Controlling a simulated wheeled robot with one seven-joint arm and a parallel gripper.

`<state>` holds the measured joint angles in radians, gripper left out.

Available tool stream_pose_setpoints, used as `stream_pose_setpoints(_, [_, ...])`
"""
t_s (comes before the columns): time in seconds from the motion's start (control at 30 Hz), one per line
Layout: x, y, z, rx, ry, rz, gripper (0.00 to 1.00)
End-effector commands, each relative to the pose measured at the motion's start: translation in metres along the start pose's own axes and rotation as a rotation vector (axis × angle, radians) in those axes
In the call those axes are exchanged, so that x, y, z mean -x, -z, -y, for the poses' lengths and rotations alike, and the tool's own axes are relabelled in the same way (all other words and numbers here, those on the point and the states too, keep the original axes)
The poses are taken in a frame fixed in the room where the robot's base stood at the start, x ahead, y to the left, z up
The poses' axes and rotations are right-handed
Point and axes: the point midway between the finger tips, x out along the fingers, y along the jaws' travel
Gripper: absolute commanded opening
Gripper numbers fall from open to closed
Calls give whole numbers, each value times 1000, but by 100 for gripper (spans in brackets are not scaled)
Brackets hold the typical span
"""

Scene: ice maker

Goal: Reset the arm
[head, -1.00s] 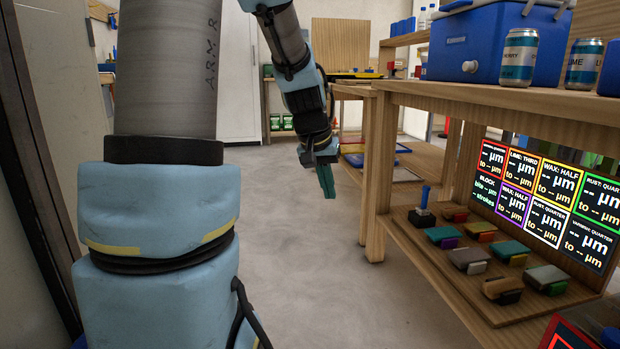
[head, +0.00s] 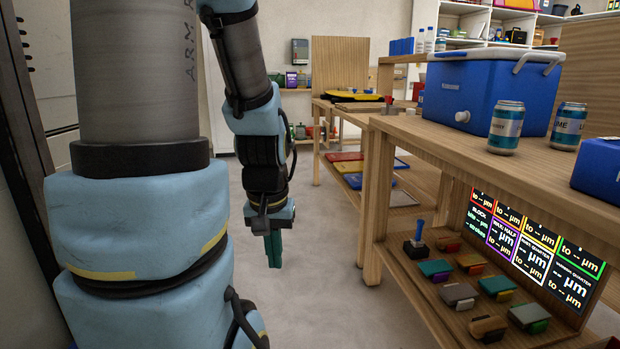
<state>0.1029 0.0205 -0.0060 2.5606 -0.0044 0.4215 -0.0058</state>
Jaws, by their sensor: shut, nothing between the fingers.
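My arm shows large at the left of the head view, with its blue and grey links upright and the forearm hanging down. My gripper (head: 274,250) hangs at the end of it, pointing down over open floor, left of the wooden workbench. Its teal fingers are together and hold nothing. It touches nothing that I can see.
The wooden bench (head: 385,130) at the right carries a blue cooler (head: 490,95), a can (head: 506,128) and a second can (head: 568,126). Its lower shelf holds several small coloured blocks and a lit display panel (head: 535,245). The grey floor (head: 320,285) beside the bench is clear.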

Motion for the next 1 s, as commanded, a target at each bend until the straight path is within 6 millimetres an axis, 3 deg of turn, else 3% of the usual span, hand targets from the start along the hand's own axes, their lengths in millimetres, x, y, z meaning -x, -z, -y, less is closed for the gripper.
stream_pose_setpoints(0.03, [33, 5, 0, 0, 0, 0, 0])
stream_pose_setpoints(0.6, [207, 29, -1, 0, 0, 0, 0])
stream_pose_setpoints(0.8, [252, 35, -1, -1, 0, 0, 0])
stream_pose_setpoints(1.0, [266, 37, -1, 0, 0, 0, 0])
